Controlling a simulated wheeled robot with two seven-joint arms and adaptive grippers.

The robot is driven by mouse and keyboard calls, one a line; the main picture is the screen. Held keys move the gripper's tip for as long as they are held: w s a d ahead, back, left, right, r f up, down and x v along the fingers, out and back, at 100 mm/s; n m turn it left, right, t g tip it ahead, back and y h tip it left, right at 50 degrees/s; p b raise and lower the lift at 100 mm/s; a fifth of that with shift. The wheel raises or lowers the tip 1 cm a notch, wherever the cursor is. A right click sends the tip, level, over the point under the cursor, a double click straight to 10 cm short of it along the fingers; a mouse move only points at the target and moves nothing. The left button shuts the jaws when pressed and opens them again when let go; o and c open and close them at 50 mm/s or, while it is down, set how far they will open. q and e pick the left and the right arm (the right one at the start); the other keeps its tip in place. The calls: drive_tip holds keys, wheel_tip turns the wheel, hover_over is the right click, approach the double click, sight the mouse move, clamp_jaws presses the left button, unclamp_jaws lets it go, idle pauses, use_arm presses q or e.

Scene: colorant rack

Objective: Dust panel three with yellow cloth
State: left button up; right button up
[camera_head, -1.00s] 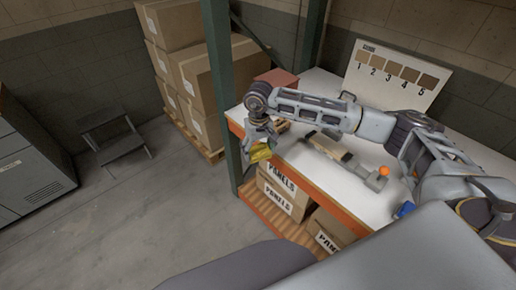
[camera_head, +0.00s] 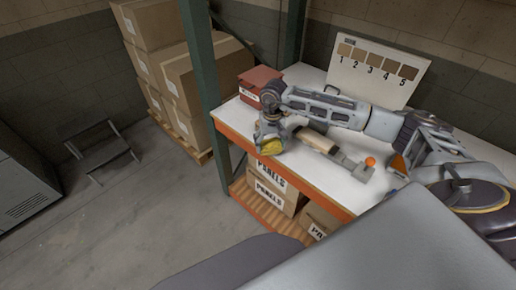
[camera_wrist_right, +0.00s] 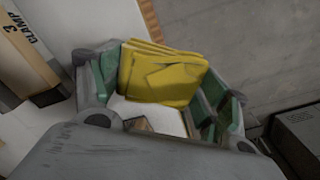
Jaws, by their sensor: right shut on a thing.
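My right gripper (camera_head: 269,142) is shut on a folded yellow cloth (camera_head: 271,147), over the left front edge of the white table. In the right wrist view the cloth (camera_wrist_right: 165,75) sits between the green-padded fingers. A pale wooden panel (camera_head: 315,139) lies in a grey clamp (camera_head: 350,166) with an orange knob, to the right of the gripper. In the right wrist view a wooden piece (camera_wrist_right: 26,62) marked "3" and "CLAMP" shows at the upper left, apart from the cloth. My left gripper is not in view.
A guide board (camera_head: 376,72) with swatches numbered 1 to 5 stands at the table's back. A red box (camera_head: 261,80) stands at the left back. A green post (camera_head: 200,75) rises by the table's left end. Boxes labelled "PANELS" (camera_head: 270,192) sit below.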

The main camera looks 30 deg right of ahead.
drive_tip(key=w+d+r+n, duration=0.1)
drive_tip(key=d+r+n, duration=0.2)
drive_tip(key=n, duration=0.8)
drive_tip(key=w+d+r+n+p, duration=0.1)
drive_tip(key=d+r+n, duration=0.2)
drive_tip(key=d+n, duration=0.5)
drive_tip(key=d+r+n+p, duration=0.1)
drive_tip(key=d+n, duration=0.4)
drive_tip(key=n, duration=1)
drive_tip(key=shift+w+d+r, duration=0.35)
drive_tip(key=shift+w+r, duration=0.05)
drive_tip(key=shift+r, duration=0.5)
drive_tip(key=shift+f, duration=0.15)
